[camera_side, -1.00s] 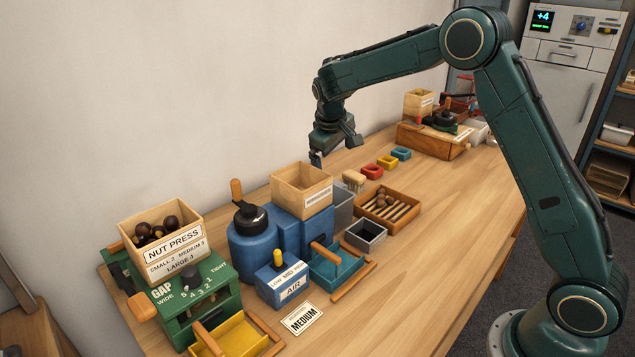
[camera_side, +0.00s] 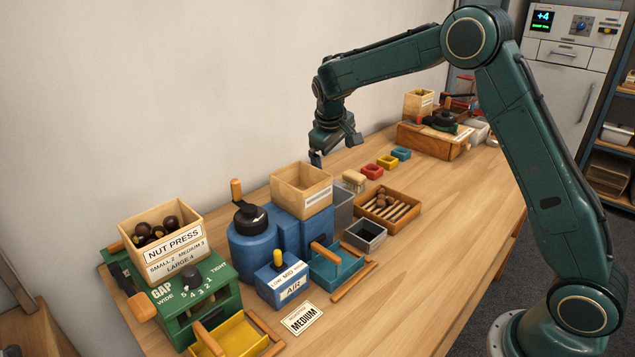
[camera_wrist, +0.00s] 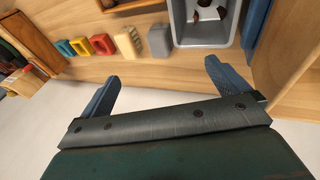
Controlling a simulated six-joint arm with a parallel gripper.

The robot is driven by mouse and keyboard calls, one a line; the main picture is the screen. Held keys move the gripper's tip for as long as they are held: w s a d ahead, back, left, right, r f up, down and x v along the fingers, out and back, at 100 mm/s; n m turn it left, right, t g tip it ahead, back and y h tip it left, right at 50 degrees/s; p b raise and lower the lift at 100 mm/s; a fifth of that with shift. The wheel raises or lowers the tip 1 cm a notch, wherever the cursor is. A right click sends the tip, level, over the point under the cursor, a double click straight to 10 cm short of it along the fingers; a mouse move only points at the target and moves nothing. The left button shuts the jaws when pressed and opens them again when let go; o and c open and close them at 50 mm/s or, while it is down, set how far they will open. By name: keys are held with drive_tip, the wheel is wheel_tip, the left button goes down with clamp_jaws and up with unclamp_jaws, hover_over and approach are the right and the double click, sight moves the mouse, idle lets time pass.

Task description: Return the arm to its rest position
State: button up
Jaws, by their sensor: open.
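My gripper (camera_side: 334,158) hangs in the air over the back part of the bench, behind the light wooden box (camera_side: 301,189) of the blue machine. Its fingers are apart with nothing between them. In the wrist view, my gripper (camera_wrist: 160,85) shows two blue-grey fingers spread wide, with only bench and wall between them. My arm reaches across from its base at the lower right, bent high at the elbow.
The green nut press (camera_side: 196,295) with a box of chestnuts stands at the front left. A grey bin (camera_wrist: 222,38) holds dark fragments. Red, yellow and blue rings (camera_side: 387,161) lie behind a wooden tray (camera_side: 414,206). The bench's right side is clear.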

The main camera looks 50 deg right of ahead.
drive_tip(key=v, duration=0.9)
drive_tip(key=shift+r, duration=0.35)
drive_tip(key=s+a+r+t+y, duration=0.15)
drive_tip(key=s+r, duration=0.25)
drive_tip(key=s, duration=0.5)
drive_tip(key=s+a+r, duration=0.2)
drive_tip(key=s+r, duration=0.1)
drive_tip(key=s, duration=0.5)
drive_tip(key=s+a+f+t+y, duration=0.1)
drive_tip(key=s+a+f, duration=0.1)
drive_tip(key=s, duration=0.7)
drive_tip(key=s+a+f+y, duration=0.1)
drive_tip(key=s+a+f, duration=0.1)
drive_tip(key=s, duration=0.7)
drive_tip(key=shift+a+f+t, duration=0.2)
drive_tip(key=shift+f+t, duration=0.15)
drive_tip(key=shift+f, duration=0.35)
